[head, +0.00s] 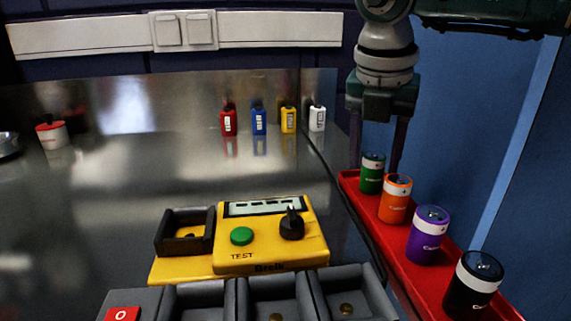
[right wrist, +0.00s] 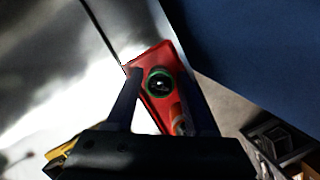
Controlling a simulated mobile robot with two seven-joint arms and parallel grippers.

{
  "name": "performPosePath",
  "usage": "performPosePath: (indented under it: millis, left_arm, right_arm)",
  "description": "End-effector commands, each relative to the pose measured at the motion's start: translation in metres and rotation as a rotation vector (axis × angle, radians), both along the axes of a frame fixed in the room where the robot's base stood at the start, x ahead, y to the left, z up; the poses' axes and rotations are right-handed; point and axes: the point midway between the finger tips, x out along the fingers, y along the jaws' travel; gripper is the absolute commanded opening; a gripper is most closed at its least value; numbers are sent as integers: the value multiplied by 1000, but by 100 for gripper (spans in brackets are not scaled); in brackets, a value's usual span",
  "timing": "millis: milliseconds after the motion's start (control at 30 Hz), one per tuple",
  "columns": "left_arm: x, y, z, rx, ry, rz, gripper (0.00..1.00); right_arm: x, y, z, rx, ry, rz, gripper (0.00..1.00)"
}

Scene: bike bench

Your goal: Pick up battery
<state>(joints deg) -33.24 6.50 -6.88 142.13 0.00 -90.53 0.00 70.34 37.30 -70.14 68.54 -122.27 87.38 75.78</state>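Several batteries stand upright in a row on a red tray (head: 415,262) at the right of the head view. They are a green battery (head: 372,173) at the far end, an orange battery (head: 396,199), a purple battery (head: 428,235) and a black battery (head: 471,285) nearest. My right gripper (head: 377,168) points down at the green battery, with its fingers open on either side of it. In the right wrist view the green battery (right wrist: 160,84) lies between the two open fingers, with the orange battery (right wrist: 180,122) partly hidden below. My left gripper is out of view.
A yellow tester (head: 270,262) with a green button and black knob sits on the metal bench. Grey compartments (head: 275,290) are in front of it. Red, blue, yellow and white small items (head: 259,121) stand at the back.

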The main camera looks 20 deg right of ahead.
Motion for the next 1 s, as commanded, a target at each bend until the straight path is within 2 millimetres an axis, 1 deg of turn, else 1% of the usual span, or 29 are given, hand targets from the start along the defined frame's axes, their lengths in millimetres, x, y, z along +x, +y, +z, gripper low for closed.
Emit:
performPosePath:
  millis: [33, 400, 467, 867, 1000]
  left_arm:
    - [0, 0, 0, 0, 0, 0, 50]
    - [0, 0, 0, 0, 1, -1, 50]
    - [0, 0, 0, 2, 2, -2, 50]
    - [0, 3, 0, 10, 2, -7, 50]
    - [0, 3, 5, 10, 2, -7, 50]
  right_arm:
    - [0, 0, 0, 0, 0, 0, 47]
    - [0, 0, 0, 0, 0, 0, 5]
    - [0, 0, 0, 0, 0, 0, 0]
    - [0, 0, 1, 1, -1, 0, 0]
    - [1, -3, 8, 0, -2, -1, 0]
